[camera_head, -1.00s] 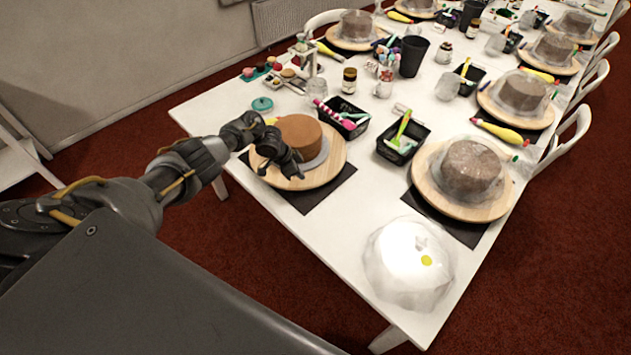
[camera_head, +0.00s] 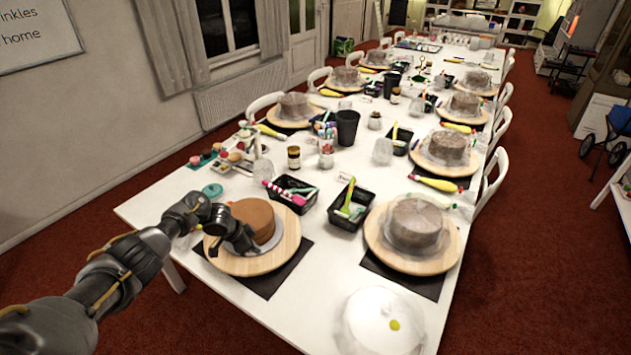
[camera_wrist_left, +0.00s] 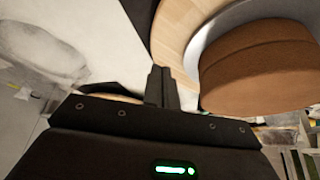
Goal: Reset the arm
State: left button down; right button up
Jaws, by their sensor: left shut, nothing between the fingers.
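My left arm comes in from the left in the head view. Its gripper (camera_head: 243,247) is low over the near wooden turntable (camera_head: 287,243), beside the brown cake (camera_head: 256,218). In the left wrist view the gripper (camera_wrist_left: 161,72) is shut and empty, its fingers together. The brown cake (camera_wrist_left: 258,68) and the turntable's rim (camera_wrist_left: 172,32) are to the right of the fingers there. I cannot tell whether the gripper touches the board. My right gripper is not in view.
A second turntable (camera_head: 378,248) with a plastic-covered cake (camera_head: 414,225) stands to the right. Black bins (camera_head: 351,207) with tools lie behind. A white dome (camera_head: 378,325) is at the table's near edge. White table surface (camera_head: 300,320) is clear in front.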

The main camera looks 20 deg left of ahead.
pick_arm(q)
jog(key=s+d+f+t+y, duration=0.1)
jog(key=s+d+f, duration=0.2)
jog(key=s+d, duration=0.3)
jog(key=s+d+f+t, duration=0.1)
jog(key=s+d+f, duration=0.25)
jog(key=d, duration=0.55)
jog(key=s+a+r+n+g+y, duration=0.1)
jog(key=s+r+n, duration=0.4)
jog(key=s, duration=0.9)
jog(key=s+a+r+n+g+y, duration=0.1)
jog(key=s+a+r+n+y, duration=0.1)
jog(key=s+r, duration=0.9)
jog(key=s+f+g+b, duration=0.15)
jog(key=f+b, duration=0.25)
jog(key=f, duration=1.4)
jog(key=s+f+b, duration=0.3)
jog(key=f+b, duration=0.1)
jog(key=f, duration=1.3)
jog(key=s+a+f+b, duration=0.1)
jog(key=s+f+b, duration=0.2)
jog(key=s+f, duration=0.5)
jog(key=s+a+f+g+b, duration=0.1)
jog(key=s+f+b, duration=0.2)
jog(key=s+f, duration=0.5)
notch_tip(320, 180, down, 8)
jog(key=shift+s+a, duration=0.35)
jog(key=shift+a, duration=0.05)
